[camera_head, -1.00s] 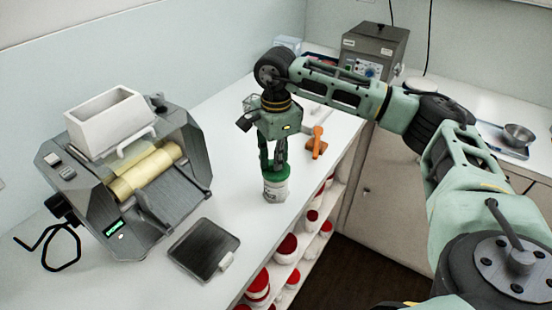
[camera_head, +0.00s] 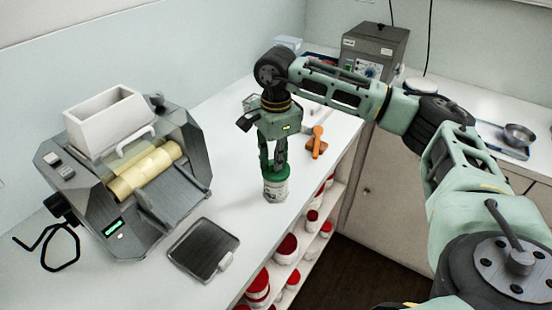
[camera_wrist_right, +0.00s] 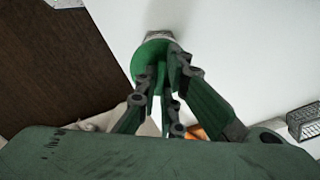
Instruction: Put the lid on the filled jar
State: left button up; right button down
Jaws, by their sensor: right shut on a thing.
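My right gripper (camera_head: 273,165) points down from above and is shut on the green lid. In the right wrist view the lid (camera_wrist_right: 152,58) is between the fingers, with a bit of the pale jar (camera_wrist_right: 158,36) beyond it. The jar's contents are hidden. My left gripper is not in view.
A roller mill (camera_head: 135,180) with a white hopper stands at left. A dark flat tray (camera_head: 203,249) lies in front of it. An orange scraper (camera_head: 316,143) lies right of the jar. Shelves with red-lidded jars (camera_head: 287,246) are below the counter edge.

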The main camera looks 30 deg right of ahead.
jog(key=shift+f+b, duration=0.45)
jog(key=shift+f, duration=0.05)
dwell(1.1)
jog(key=c, duration=1.8)
grip_release()
jog(key=o, duration=0.5)
jog(key=shift+c, duration=0.2)
jog(key=shift+r, duration=0.1)
jog(key=shift+r+p, duration=1.45)
jog(key=shift+r, duration=0.75)
